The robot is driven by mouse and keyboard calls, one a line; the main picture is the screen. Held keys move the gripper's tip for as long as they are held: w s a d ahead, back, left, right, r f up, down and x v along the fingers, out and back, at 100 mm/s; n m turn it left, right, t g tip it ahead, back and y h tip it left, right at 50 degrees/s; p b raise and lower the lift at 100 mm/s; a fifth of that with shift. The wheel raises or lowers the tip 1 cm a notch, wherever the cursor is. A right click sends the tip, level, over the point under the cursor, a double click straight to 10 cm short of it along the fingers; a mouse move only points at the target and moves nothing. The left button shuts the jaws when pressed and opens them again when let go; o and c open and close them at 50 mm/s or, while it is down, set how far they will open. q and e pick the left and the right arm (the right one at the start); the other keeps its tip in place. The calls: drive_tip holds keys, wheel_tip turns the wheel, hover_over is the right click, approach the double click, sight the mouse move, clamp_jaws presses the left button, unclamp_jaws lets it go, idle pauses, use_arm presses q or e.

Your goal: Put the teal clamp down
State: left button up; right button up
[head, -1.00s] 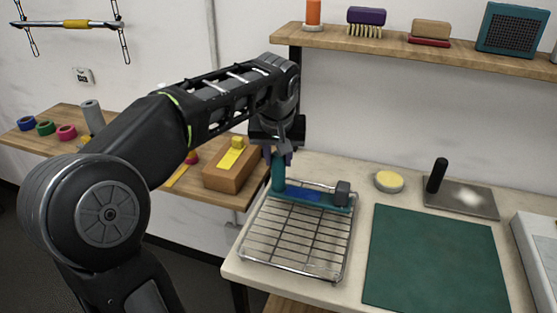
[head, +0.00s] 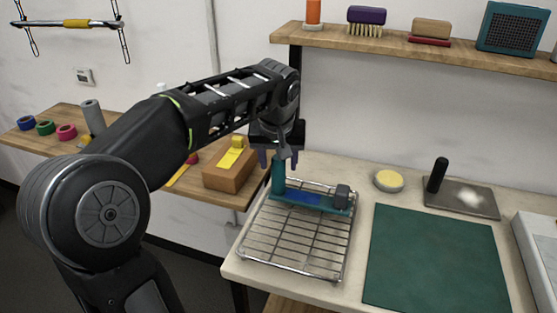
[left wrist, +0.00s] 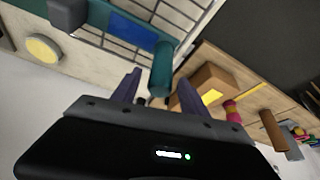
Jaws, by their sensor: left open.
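The teal clamp (head: 315,199) lies on the wire rack (head: 293,240), along its back edge. It has an upright teal handle at its left end, a blue patch on its bar and a dark grey block at its right end. My right gripper is in neither view.
A green mat (head: 436,260) lies right of the rack. A yellow round sponge (head: 388,181) and a metal plate with a black handle (head: 460,198) are behind it. A cardboard box (head: 230,172) stands on the wooden shelf at left.

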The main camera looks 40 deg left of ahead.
use_arm(q)
drive_tip(key=v, duration=1.2)
drive_tip(key=shift+r+p, duration=0.2)
drive_tip(key=shift+p, duration=0.1)
idle(0.3)
